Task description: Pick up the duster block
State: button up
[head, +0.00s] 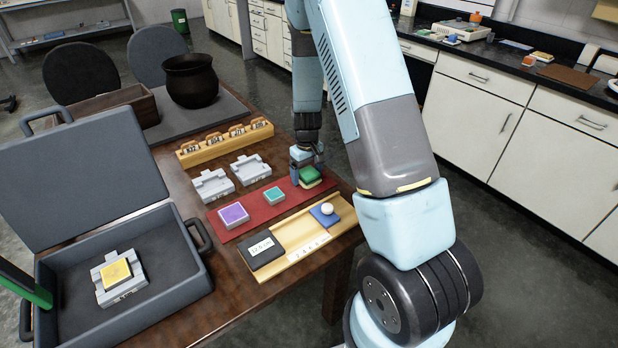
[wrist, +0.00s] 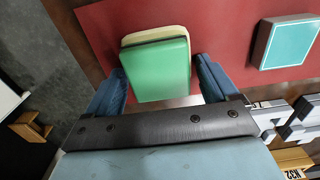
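The duster block looks to be the green block with a cream underside (head: 311,175) at the right end of the red mat (head: 250,228). In the wrist view the green block (wrist: 158,68) lies ahead of the gripper, its near end between the fingers. My gripper (head: 305,168) is low over the mat at this block. In the wrist view my gripper (wrist: 162,85) is open, one finger on each side, with a clear gap on the right. Whether the left finger touches it I cannot tell.
A teal block (head: 274,195) and a purple block (head: 233,215) lie on the mat. Grey fixtures (head: 213,185) stand behind it. A wooden tray (head: 300,235) with a dark box is in front. An open grey case (head: 170,262) holds a yellow-topped block at left.

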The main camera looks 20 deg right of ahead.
aim_at(307, 170)
jog(key=c, duration=0.9)
jog(key=shift+r, duration=0.1)
jog(key=shift+r, duration=0.25)
notch_tip(307, 170, up, 2)
jog(key=shift+r, duration=0.25)
jog(key=shift+s+r, duration=1.65)
jog(key=shift+s, duration=0.7)
jog(key=shift+s+r, duration=1.6)
jog(key=shift+s, duration=0.7)
jog(key=shift+s+r, duration=1.65)
jog(key=shift+s, duration=0.7)
